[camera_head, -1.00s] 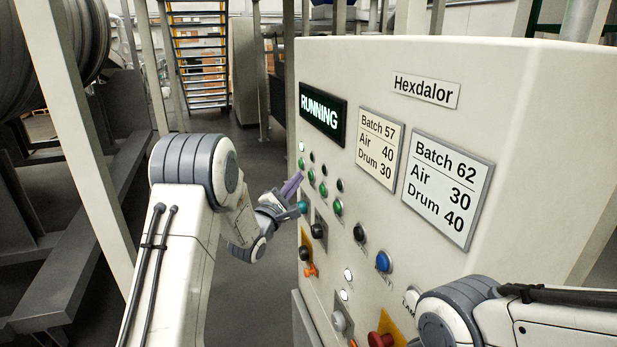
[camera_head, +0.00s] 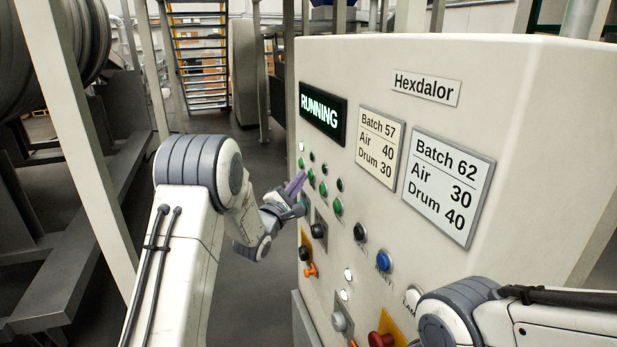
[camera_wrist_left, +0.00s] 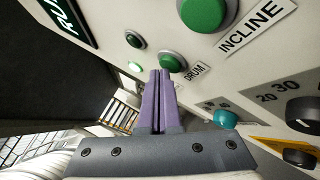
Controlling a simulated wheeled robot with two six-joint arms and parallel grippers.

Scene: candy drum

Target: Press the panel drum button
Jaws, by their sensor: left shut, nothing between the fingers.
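In the left wrist view the green DRUM button (camera_wrist_left: 172,62) sits just beyond and slightly right of the fingertips, with its DRUM label beside it. A dark lamp (camera_wrist_left: 135,40) is near it. In the head view it appears to be the second green button (camera_head: 311,176) in the row. My left gripper (camera_head: 303,174) has purple fingers pressed together, empty, pointing at the panel close to the buttons. The fingers (camera_wrist_left: 158,72) overlap the button's lower edge in the wrist view; I cannot tell whether they touch it. My right gripper is out of view.
The larger green INCLINE button (camera_wrist_left: 203,12) is close by. A teal knob (camera_wrist_left: 225,118) lies right of the fingers. The panel also has a RUNNING display (camera_head: 322,113), a blue button (camera_head: 383,261) and a red button (camera_head: 379,339). Open floor lies left of the panel.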

